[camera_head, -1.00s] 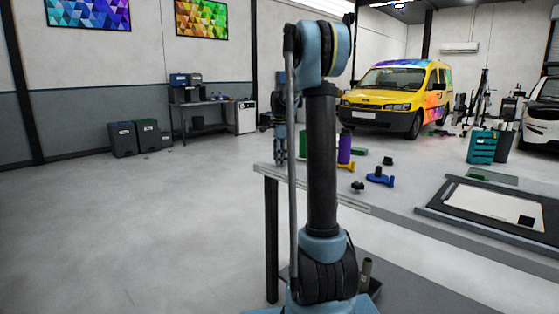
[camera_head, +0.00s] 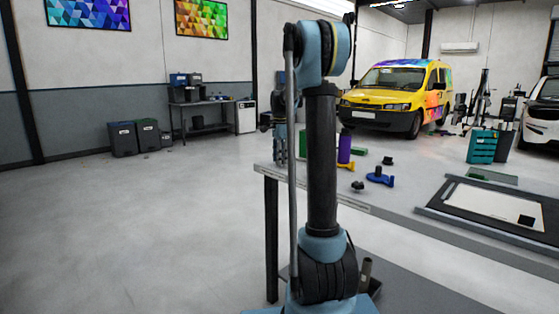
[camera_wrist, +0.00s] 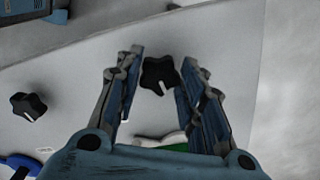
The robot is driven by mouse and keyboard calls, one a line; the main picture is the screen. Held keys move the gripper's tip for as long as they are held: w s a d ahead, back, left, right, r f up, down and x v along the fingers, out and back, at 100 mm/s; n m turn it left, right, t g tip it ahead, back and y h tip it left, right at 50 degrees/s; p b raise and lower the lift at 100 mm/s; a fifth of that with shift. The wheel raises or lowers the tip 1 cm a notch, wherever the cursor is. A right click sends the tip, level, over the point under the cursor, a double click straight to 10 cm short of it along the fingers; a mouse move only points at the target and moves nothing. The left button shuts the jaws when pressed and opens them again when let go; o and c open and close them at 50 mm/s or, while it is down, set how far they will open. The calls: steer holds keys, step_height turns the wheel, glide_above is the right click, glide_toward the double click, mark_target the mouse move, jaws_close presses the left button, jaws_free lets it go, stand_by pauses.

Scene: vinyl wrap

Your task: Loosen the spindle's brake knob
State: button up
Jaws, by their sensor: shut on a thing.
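In the wrist view a black lobed knob (camera_wrist: 158,75) with a pale mark sits between my fingertips. My gripper (camera_wrist: 161,70) is shut on it, with one finger on each side. The spindle under the knob is hidden, and I cannot tell whether the knob has turned. A second black lobed knob (camera_wrist: 30,106) with a white mark lies apart at the left. In the head view my gripper (camera_head: 280,142) is small and partly hidden behind my arm at the table's left end.
On the table (camera_head: 400,210) stand a purple bottle (camera_head: 344,150), a blue tool (camera_head: 380,177) and a small black thing (camera_head: 388,160). A dark framed board (camera_head: 490,207) lies at the right. A green thing (camera_wrist: 172,146) shows below the knob.

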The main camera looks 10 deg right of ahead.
steer(key=n, duration=1.1)
steer(key=shift+d+n, duration=0.1)
steer(key=shift+n, duration=0.3)
steer(key=n, duration=1)
steer(key=shift+d, duration=0.1)
steer(key=shift+n, duration=0.4)
steer(key=o, duration=1.1)
steer(key=shift+c, duration=0.2)
steer(key=shift+r, duration=0.1)
